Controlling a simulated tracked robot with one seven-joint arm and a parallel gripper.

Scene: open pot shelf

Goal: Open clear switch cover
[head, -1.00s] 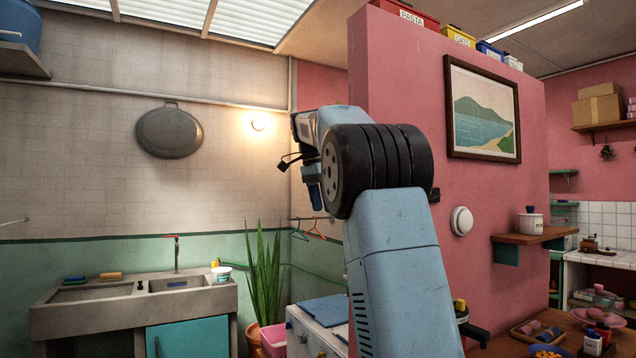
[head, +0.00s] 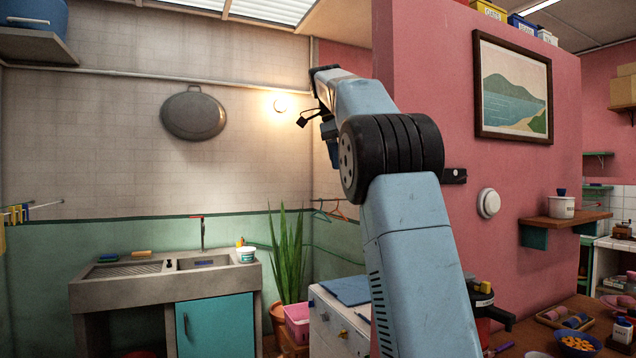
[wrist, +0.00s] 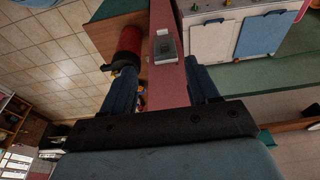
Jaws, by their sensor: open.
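A small grey box with a paler front (wrist: 166,47), which looks like the covered switch, is on the narrow pink wall end in the wrist view. A pale square tab sits just above it. I cannot tell whether its clear cover is open or shut. My gripper (wrist: 158,72) is open and empty, its two dark fingers spread on either side of the box in the picture, apparently short of it. In the head view my gripper (head: 330,135) points away beside the pink wall's left edge, partly hidden by my arm; the switch cannot be made out there.
The pink wall (head: 440,90) stands close to the right of my arm. A white washer with a blue lid (head: 345,291) is below, also in the wrist view (wrist: 265,35). A red cylinder (wrist: 130,42) is near the left finger. A sink (head: 165,280) and plant (head: 287,262) are further left.

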